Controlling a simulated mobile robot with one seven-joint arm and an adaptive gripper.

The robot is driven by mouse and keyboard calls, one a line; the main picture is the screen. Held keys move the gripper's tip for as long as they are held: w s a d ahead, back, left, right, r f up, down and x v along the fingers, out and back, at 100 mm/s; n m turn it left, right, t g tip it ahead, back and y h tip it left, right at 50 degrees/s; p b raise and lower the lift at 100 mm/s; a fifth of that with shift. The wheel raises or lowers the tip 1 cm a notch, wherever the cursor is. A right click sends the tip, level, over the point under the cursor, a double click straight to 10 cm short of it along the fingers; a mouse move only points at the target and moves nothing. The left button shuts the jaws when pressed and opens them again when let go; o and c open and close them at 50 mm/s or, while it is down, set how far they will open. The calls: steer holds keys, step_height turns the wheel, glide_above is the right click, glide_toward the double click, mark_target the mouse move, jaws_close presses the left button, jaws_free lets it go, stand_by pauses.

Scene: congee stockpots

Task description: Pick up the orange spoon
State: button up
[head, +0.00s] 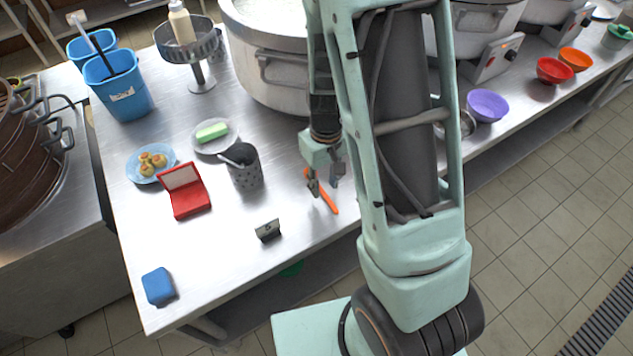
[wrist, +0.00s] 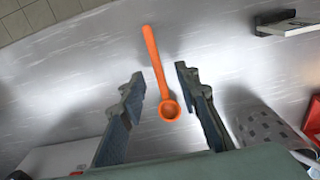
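The orange spoon (head: 328,196) lies on the steel table near its front edge. In the wrist view the orange spoon (wrist: 156,70) has its round bowl toward my gripper and its handle pointing away. My gripper (head: 324,184) is above the bowl end of the spoon. In the wrist view my gripper (wrist: 160,85) is open, with one finger on each side of the bowl and a gap to both. The fingers do not touch the spoon. In the head view the spoon's bowl end is partly hidden by my gripper.
A dark perforated holder (head: 245,168) stands left of my gripper, and a small dark stand (head: 268,231) is left of the spoon. A red open box (head: 190,198), plates and a blue object (head: 158,286) lie farther left. A large pot (head: 268,75) stands behind.

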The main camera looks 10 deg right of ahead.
mark_target(325, 194)
steer(key=shift+w+d+f, duration=0.1)
steer(key=shift+w+f, duration=0.05)
steer(key=shift+f, duration=1.55)
steer(key=shift+c, duration=0.5)
jaws_close()
steer(key=shift+r, duration=0.1)
